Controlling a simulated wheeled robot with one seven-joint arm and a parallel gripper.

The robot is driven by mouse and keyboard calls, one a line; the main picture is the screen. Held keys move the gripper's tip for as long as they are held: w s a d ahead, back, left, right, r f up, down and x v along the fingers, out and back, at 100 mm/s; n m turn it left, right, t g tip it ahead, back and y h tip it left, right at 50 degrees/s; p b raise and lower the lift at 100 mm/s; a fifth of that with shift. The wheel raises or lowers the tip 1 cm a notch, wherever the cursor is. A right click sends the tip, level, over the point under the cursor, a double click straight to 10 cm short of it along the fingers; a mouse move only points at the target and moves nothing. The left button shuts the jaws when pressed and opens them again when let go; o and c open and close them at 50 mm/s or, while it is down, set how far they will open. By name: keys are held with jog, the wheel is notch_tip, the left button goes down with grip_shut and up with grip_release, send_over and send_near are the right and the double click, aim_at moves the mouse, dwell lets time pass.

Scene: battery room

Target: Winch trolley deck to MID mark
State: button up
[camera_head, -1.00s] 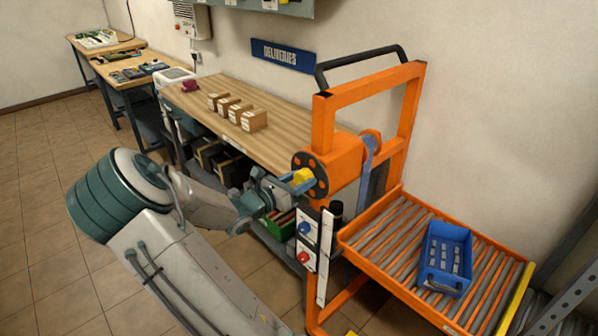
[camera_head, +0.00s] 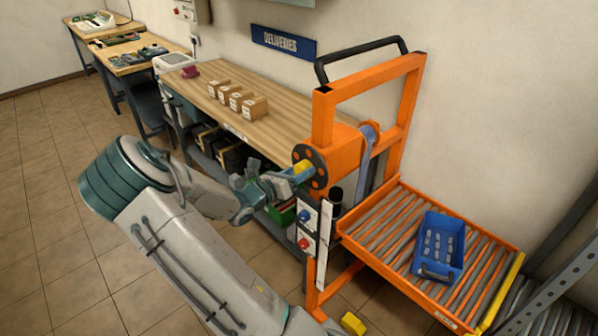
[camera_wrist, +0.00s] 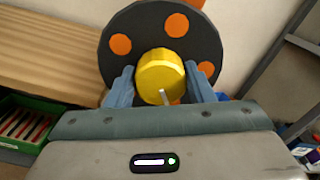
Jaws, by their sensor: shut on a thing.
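The orange trolley (camera_head: 322,118) stands against the wall with a roller deck (camera_head: 392,235) low on its right side. A winch drum with a dark, orange-spotted disc (camera_head: 318,158) faces left on its upright; the disc also fills the top of the wrist view (camera_wrist: 122,45). My gripper (camera_head: 299,172) is shut on the yellow winch knob (camera_wrist: 160,70), one finger on each side. A blue bin (camera_head: 428,268) with small grey pieces sits on the deck. A white plate (camera_head: 322,240) with a blue and a red round spot is on the trolley's left post. I cannot read a MID mark.
A wooden bench (camera_head: 225,112) with several small boxes (camera_head: 254,108) runs left of the trolley. A green tray (camera_head: 282,214) sits below it. A yellow block (camera_head: 353,323) lies by the trolley's foot. Metal racking (camera_head: 560,275) stands at right. Tiled floor at left is clear.

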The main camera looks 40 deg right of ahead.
jog(key=o, duration=1)
jog(key=a, duration=0.4)
jog(key=a+b, duration=0.1)
jog(key=a, duration=0.4)
jog(key=s+a+b, duration=0.1)
jog(key=a, duration=0.4)
jog(key=shift+s+d, duration=0.1)
jog(key=shift+d, duration=0.05)
jog(key=s+a+r+m+g+y, duration=0.1)
jog(key=s+a+m+y, duration=0.2)
jog(key=s+m+y, duration=0.45)
jog(key=s+a+m+g+y, duration=0.2)
jog(key=s+a+m+y, duration=0.2)
jog(key=s+m+y, duration=0.4)
jog(key=s+a+r+m+t, duration=0.1)
jog(key=a+r+m, duration=0.1)
jog(key=a, duration=0.1)
jog(key=s+a+r+m+t+y, duration=0.1)
jog(key=a+r+m+t, duration=0.1)
jog(key=m, duration=0.1)
jog(key=s+a+r+m+t+y, duration=0.1)
jog(key=a+r+m+t, duration=0.1)
jog(key=a+r+m, duration=0.1)
jog(key=shift+a+y, duration=0.25)
jog(key=shift+a, duration=0.05)
